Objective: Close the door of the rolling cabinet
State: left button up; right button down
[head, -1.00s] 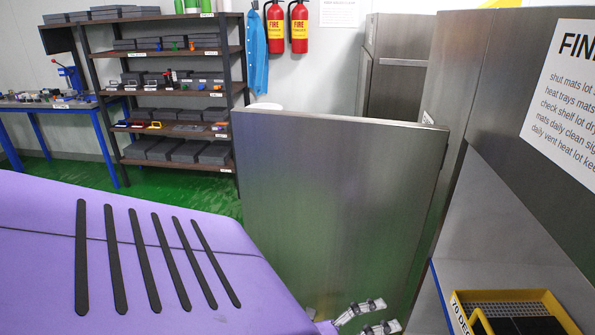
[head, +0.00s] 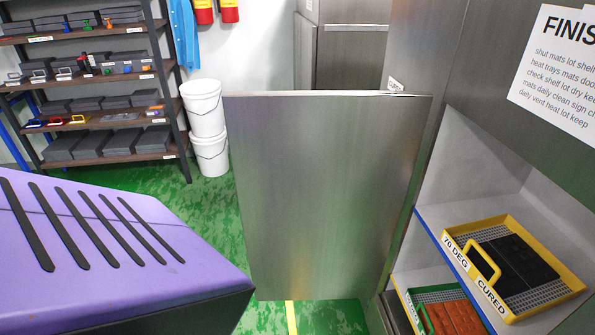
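The metal cabinet door (head: 325,190) stands open in the middle of the head view, a flat grey panel hinged at its right side. The cabinet (head: 470,85) is at the right, with its inside and shelves showing. A yellow tray (head: 571,291) marked "70 DEG CURED" sits on a blue-edged shelf and holds dark mats. A green tray (head: 432,295) with orange-brown pieces is on the shelf below. Neither of my grippers is in view.
A shelf rack (head: 172,103) with grey boxes stands at the back left. White buckets (head: 205,110) are stacked beside it, behind the door. Another grey metal cabinet (head: 347,65) is behind. Green floor (head: 222,220) is clear left of the door.

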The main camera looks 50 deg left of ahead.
aim_at(322, 178)
jog(key=k+j+z, duration=0.15)
jog(key=j, duration=0.2)
jog(key=k+j+z, duration=0.1)
jog(key=j, duration=0.25)
jog(key=k+j+z, duration=0.15)
jog(key=j, duration=0.15)
jog(key=k+j+z, duration=0.15)
jog(key=j, duration=0.2)
jog(key=j+z, duration=0.15)
jog(key=j, duration=0.2)
jog(key=k+j+z, duration=0.15)
jog(key=j, duration=0.2)
jog(key=k+j+z, duration=0.2)
jog(key=j, duration=0.35)
jog(key=j+z, duration=0.2)
jog(key=j, duration=0.35)
